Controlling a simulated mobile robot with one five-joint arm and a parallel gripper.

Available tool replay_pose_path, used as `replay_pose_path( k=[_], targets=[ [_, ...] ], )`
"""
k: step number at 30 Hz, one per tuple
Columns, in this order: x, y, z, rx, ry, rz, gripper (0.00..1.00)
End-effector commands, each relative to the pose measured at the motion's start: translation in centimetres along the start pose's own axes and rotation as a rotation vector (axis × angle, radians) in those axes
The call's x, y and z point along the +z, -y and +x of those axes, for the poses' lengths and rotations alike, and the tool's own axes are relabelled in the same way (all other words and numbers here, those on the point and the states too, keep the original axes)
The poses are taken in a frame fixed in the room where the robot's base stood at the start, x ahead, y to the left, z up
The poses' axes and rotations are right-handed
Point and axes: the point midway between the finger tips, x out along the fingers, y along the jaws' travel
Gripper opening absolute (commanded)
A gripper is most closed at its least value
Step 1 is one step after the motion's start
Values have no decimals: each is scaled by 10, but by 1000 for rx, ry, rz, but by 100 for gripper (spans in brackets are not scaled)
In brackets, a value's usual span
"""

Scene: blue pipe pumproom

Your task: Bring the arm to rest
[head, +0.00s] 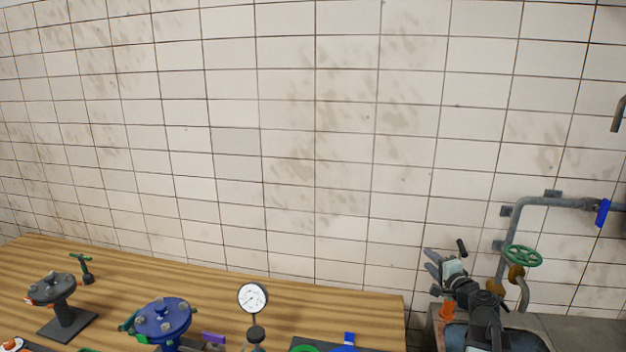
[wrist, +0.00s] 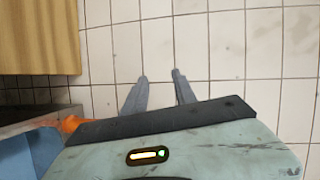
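My gripper (head: 428,260) is at the lower right of the head view, its two fingers pointing left toward the tiled wall. In the wrist view the fingers of my gripper (wrist: 159,77) stand apart with only wall tiles behind them. Nothing is held between them. My arm reaches up from the bottom edge of the head view, over the sink area, to the right of the wooden bench (head: 340,303).
A green handwheel (head: 522,256) on grey pipework and a blue lever (head: 603,212) are right of my gripper. A sink (head: 520,340) with an orange item (head: 447,309) lies below. A blue flanged valve (head: 160,318), gauge (head: 253,298) and dark flanged stand (head: 62,312) occupy the bench.

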Motion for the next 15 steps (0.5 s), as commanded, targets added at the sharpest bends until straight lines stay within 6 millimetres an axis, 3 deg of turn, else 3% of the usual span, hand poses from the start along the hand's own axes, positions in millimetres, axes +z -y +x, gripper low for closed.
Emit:
replay_pose_path(
  k=[1, 3, 8, 9, 12, 15],
  targets=[
    [45, 0, 14, 22, 77, -48, 33],
    [106, -6, 27, 64, 186, -132, 33],
    [242, -35, 31, 189, 464, -371, 33],
    [274, -47, 25, 229, 537, -442, 33],
    [341, -84, 0, 355, 726, -643, 33],
    [372, -131, -44, 552, 906, -875, 33]
  ],
)
